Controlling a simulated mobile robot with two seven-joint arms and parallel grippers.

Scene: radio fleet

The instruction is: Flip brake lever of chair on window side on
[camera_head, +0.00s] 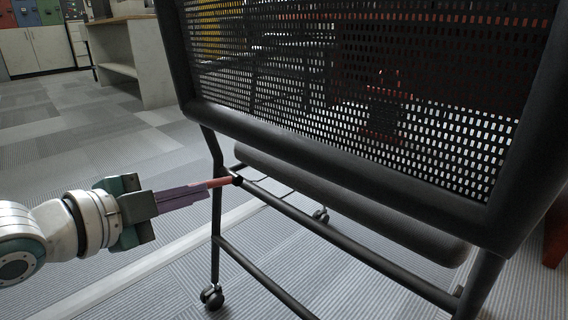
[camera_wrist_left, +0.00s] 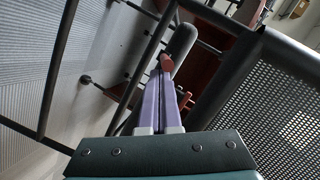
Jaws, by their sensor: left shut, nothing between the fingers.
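The chair (camera_head: 345,168) has a black mesh back and a dark padded seat, and fills the right of the head view. A short red-orange lever (camera_head: 222,182) sticks out from a black mount on the left side of its frame. My left gripper (camera_head: 205,190) has long purple fingers, shut together and empty. Their tips are at the outer end of the lever; I cannot tell if they touch. In the left wrist view the lever (camera_wrist_left: 167,62) shows just beyond the fingertips (camera_wrist_left: 164,80). My right gripper is in neither view.
The chair stands on castors (camera_head: 212,297) on grey striped carpet. Its lower side rail (camera_head: 262,275) and upper rail (camera_head: 310,221) lie close to my left gripper. A pale counter (camera_head: 145,60) stands at the back left. The floor left of the chair is clear.

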